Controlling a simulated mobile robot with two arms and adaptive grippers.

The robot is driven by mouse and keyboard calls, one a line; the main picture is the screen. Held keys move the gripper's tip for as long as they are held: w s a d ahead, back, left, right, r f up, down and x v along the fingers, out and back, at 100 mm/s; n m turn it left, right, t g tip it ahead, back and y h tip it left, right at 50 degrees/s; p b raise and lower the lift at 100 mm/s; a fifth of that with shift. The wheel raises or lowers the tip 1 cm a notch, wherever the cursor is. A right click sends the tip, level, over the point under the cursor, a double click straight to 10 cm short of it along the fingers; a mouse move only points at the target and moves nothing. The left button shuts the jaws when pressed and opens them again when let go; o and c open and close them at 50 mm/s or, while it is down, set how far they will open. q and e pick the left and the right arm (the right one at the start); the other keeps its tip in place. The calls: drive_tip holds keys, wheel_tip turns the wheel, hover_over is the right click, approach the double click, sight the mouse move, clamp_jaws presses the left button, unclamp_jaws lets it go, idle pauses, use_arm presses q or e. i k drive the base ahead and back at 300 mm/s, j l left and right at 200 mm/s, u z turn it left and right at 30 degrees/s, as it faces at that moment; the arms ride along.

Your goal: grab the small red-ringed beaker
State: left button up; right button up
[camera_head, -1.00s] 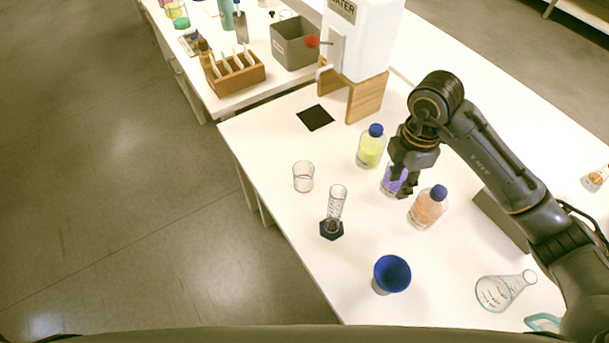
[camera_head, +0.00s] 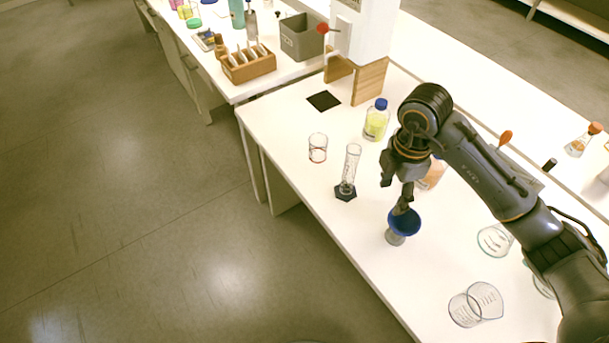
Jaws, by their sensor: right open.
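The small clear beaker (camera_head: 318,148) with a reddish ring near its base stands upright on the white bench, left of the graduated cylinder (camera_head: 350,172). My right gripper (camera_head: 394,195) is open and empty, pointing down over the bench to the right of the cylinder. It is well apart from the beaker. One fingertip overlaps the blue funnel (camera_head: 406,224) in the picture; I cannot tell whether they touch. My left gripper is not in view.
A yellow bottle (camera_head: 376,121) with a blue cap stands behind, between beaker and arm. An orange bottle (camera_head: 434,177) is partly hidden by my arm. A black pad (camera_head: 324,101) lies behind the small beaker.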

sight(318, 142)
drive_tip(key=k+j, duration=0.3)
drive_tip(key=k, duration=0.15)
drive_tip(key=k+j, duration=0.3)
drive_tip(key=k, duration=0.15)
